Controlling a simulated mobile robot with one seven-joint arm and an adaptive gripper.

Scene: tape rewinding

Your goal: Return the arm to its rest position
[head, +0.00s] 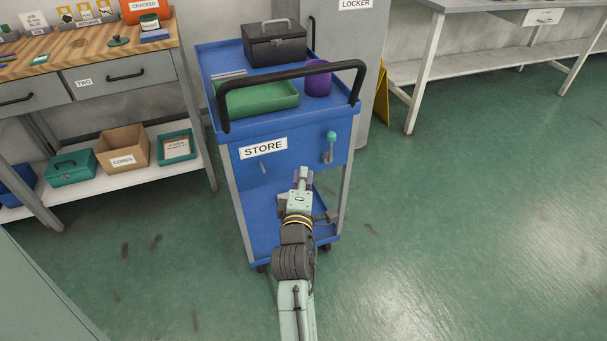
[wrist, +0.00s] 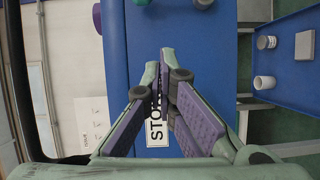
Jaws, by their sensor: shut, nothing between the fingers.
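My gripper (head: 303,177) reaches up in front of the blue cart (head: 289,213), near its front panel below the STORE label (head: 263,148). In the wrist view my gripper (wrist: 166,58) has its fingertips together with nothing between them, and its fingers partly cover the STORE label (wrist: 157,131). My arm extends from the bottom middle of the head view toward the cart. I cannot tell whether the fingertips touch the panel.
The cart carries a green tray (head: 258,99), a purple container (head: 318,78), a dark toolbox (head: 275,47) and a black handle (head: 289,72). A teal-knobbed lever (head: 330,143) sticks out of its front. A workbench (head: 102,58) stands left. Green floor (head: 450,220) is clear at right.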

